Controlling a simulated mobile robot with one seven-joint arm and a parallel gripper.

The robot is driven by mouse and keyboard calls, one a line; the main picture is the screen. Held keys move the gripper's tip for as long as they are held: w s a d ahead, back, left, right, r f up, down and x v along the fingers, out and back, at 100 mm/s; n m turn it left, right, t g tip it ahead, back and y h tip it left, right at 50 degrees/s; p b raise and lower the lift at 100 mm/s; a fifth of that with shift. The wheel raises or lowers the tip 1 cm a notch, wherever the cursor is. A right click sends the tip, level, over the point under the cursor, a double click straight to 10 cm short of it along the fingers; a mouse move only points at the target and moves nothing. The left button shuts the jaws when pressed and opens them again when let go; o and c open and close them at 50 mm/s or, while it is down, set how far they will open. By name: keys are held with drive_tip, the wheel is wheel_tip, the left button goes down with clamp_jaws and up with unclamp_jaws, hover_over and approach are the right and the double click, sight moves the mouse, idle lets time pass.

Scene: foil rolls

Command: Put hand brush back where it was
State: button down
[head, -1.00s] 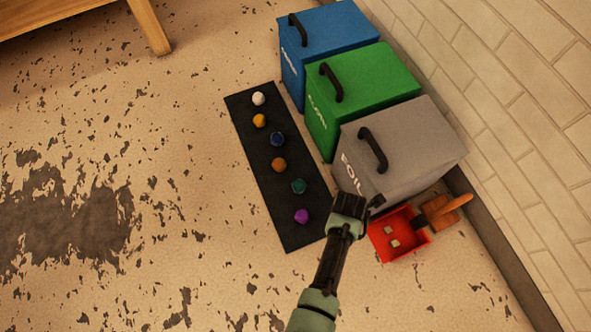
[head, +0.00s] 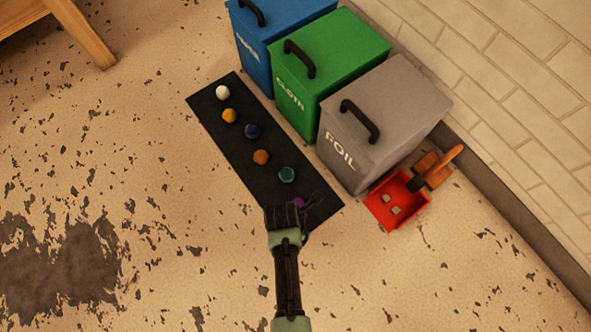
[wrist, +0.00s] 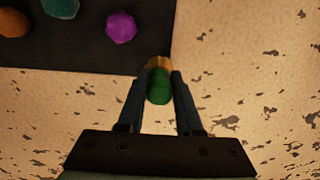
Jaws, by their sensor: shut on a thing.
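My gripper (head: 303,203) is at the near end of the black mat, beside the purple ball, which it partly hides. In the wrist view my gripper (wrist: 158,90) is shut on a small green thing with an orange-brown end (wrist: 159,88); I cannot tell what it is. An orange hand brush (head: 437,168) with a dark part lies against the red dustpan (head: 408,212), by the wall and apart from my gripper. The dustpan holds two small pale pieces.
Blue (head: 285,30), green (head: 335,70) and grey FOIL (head: 385,120) bins stand along the wall. Several coloured balls lie in a row on the black mat (head: 225,130). The purple ball also shows in the wrist view (wrist: 121,27).

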wheel_tip(320, 180, down, 4)
drive_tip(key=b, duration=0.3)
drive_tip(key=shift+r, duration=0.3)
drive_tip(key=c, duration=0.6)
unclamp_jaws()
